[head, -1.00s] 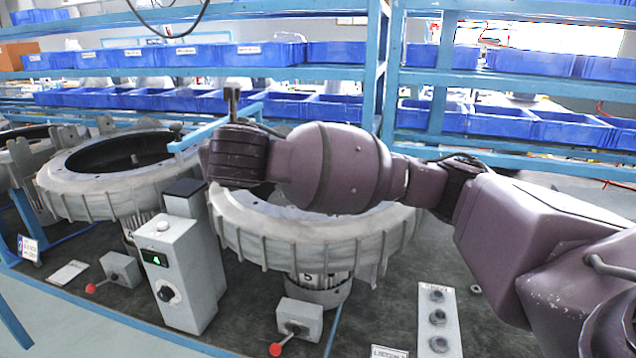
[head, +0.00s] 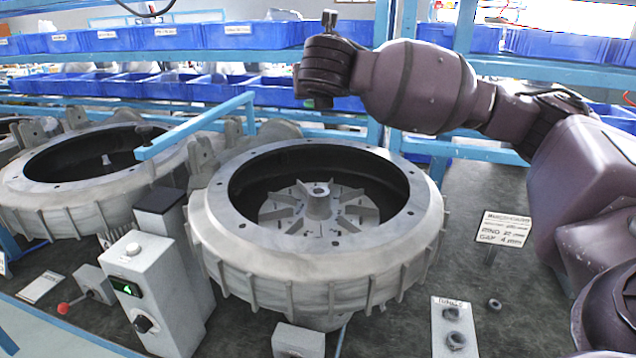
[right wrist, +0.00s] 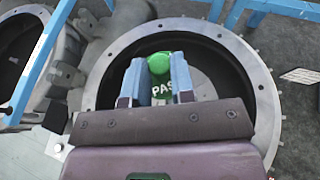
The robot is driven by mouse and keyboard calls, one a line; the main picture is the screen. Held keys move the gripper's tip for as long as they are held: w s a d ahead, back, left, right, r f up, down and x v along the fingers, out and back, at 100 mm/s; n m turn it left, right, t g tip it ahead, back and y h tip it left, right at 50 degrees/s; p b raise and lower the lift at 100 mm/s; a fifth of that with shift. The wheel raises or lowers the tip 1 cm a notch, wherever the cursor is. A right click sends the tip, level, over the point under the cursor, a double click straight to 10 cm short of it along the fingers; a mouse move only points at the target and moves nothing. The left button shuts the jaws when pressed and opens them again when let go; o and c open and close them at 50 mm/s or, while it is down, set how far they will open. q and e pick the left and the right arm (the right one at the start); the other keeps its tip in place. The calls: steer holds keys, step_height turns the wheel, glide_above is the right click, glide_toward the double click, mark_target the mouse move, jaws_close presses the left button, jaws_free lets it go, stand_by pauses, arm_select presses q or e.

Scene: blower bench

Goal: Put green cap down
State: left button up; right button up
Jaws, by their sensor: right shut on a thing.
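The green cap (right wrist: 162,62) shows in the right wrist view, with pale letters reading "PAS" on it. My right gripper (right wrist: 160,70) is shut on it, with one finger on either side. Behind the cap in that view is a round grey blower housing (right wrist: 255,75) with a dark inside. In the head view the front blower housing (head: 215,225) stands open, with a finned impeller (head: 319,200) inside. My right wrist is above its far rim there. The cap and the right fingertips cannot be made out in the head view. My left gripper is not in view.
A second open housing (head: 30,195) stands to the left, with a blue bar (head: 195,127) between the two. A grey control box (head: 160,290) is at the front left. A sign (head: 503,228) and a button panel (head: 453,325) stand at right. Blue bins (head: 210,88) line the back shelves.

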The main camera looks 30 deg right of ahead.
steer(key=shift+s+a+f+p, duration=0.1)
steer(key=shift+f+p, duration=0.5)
steer(key=shift+f, duration=9.3)
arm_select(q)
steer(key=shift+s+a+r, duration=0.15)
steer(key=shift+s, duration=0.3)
arm_select(e)
steer(key=o, duration=0.9)
steer(key=shift+f, duration=0.1)
steer(key=shift+s+r, duration=0.1)
steer(key=shift+r, duration=0.1)
arm_select(q)
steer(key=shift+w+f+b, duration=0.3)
steer(key=shift+b, duration=0.55)
arm_select(e)
steer(key=v, duration=1.2)
